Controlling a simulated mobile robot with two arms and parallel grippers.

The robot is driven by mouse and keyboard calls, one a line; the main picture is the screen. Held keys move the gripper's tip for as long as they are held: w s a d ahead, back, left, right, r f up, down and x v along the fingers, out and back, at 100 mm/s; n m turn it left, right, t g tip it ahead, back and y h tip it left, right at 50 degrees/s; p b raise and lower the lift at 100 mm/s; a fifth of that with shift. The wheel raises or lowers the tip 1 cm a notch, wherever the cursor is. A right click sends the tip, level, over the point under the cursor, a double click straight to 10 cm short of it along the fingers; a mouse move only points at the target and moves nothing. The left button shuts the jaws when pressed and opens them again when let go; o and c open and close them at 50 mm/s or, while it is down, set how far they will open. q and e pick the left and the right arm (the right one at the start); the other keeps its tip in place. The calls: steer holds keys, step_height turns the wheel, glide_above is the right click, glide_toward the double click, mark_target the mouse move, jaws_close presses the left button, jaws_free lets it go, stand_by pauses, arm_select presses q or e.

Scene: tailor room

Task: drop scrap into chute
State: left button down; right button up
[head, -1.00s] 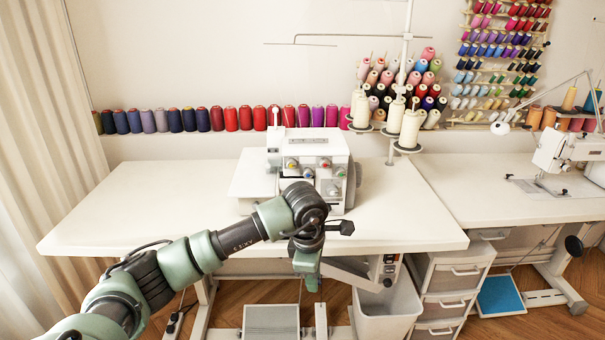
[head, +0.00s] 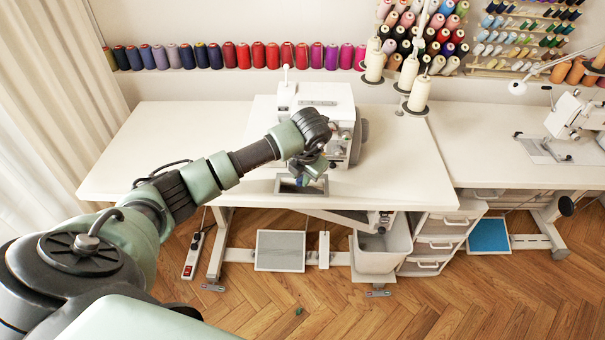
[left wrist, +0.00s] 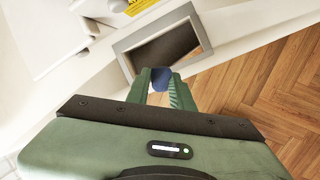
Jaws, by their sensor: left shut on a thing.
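The chute (head: 289,189) shows as a grey rectangular frame around a dark opening at the table's front edge. In the left wrist view, the chute's grey rim (left wrist: 122,46) surrounds the opening, with brownish floor tones inside. My left gripper (head: 305,178) is over the chute, pointing down. In the left wrist view, its green fingers are shut on a small dark blue scrap (left wrist: 160,78), which appears against the near edge of the opening. The fingers hide part of the scrap. I cannot tell its height above the rim. My right gripper is not in view.
A white overlock machine (head: 322,100) stands just behind the chute on the white table (head: 150,150). A grey bin (head: 383,256) is below the tabletop, beside drawers (head: 437,243). A tiny dark green piece (head: 298,311) lies on the wooden floor. The table's left part is clear.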

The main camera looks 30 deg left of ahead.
arm_select(q)
steer(key=w+f+b, duration=0.1)
steer(key=w+a+f+b, duration=0.1)
steer(key=f, duration=0.1)
steer(key=shift+b, duration=0.3)
steer(key=shift+w+a+f+b, duration=0.6)
steer(key=shift+w+b, duration=0.2)
steer(key=shift+b, duration=0.15)
steer(key=c, duration=1.1)
jaws_free()
steer(key=shift+d, duration=0.1)
steer(key=shift+c, duration=0.2)
steer(key=b+v, duration=0.1)
steer(key=v, duration=0.7)
steer(key=shift+f, duration=0.1)
